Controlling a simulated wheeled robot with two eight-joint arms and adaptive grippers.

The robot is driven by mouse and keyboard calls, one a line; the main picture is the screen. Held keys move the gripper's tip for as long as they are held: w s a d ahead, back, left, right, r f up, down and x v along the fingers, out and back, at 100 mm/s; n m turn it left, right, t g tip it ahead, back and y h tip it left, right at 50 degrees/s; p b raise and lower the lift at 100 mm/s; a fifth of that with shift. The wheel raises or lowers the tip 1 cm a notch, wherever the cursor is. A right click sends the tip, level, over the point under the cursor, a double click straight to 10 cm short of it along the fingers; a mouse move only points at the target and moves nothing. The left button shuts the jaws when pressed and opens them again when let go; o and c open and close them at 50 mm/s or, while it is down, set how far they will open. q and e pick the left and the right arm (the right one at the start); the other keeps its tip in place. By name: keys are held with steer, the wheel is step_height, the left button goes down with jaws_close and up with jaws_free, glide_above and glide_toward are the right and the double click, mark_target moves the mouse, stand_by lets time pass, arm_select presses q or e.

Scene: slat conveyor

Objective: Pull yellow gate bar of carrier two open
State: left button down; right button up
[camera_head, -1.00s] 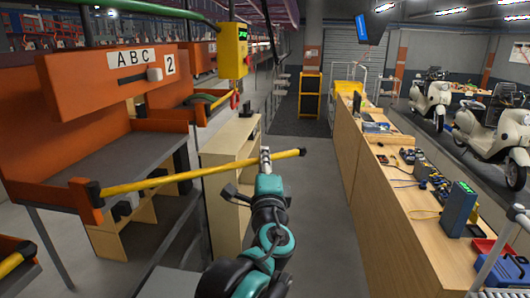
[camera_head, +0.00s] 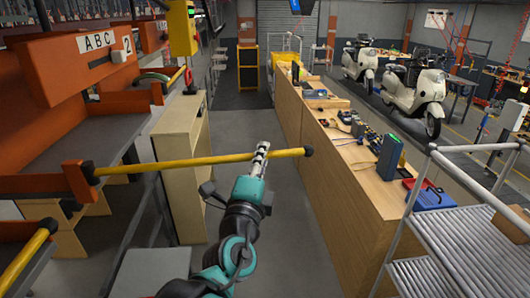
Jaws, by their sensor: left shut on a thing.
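Carrier two is the orange carrier (camera_head: 50,75) at left, with an "ABC" plate and a "2" label. Its yellow gate bar (camera_head: 190,161) runs nearly level in the picture from a black pivot on the orange post at left to a black end cap at right. The bar stands out from the carrier over the aisle. My left gripper (camera_head: 260,154) is shut on the bar nearer its free end. The fingers partly hide the bar there. My right gripper is not in view.
A wooden shelf unit (camera_head: 180,140) stands behind the bar. A long wooden bench (camera_head: 330,190) with tools and a blue box (camera_head: 390,156) is to the right. A slatted metal rack (camera_head: 455,240) is at lower right. Grey floor lies clear between shelf and bench.

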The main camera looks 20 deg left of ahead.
arm_select(q)
steer(key=c, duration=1.5)
jaws_free()
steer(key=shift+a, duration=0.1)
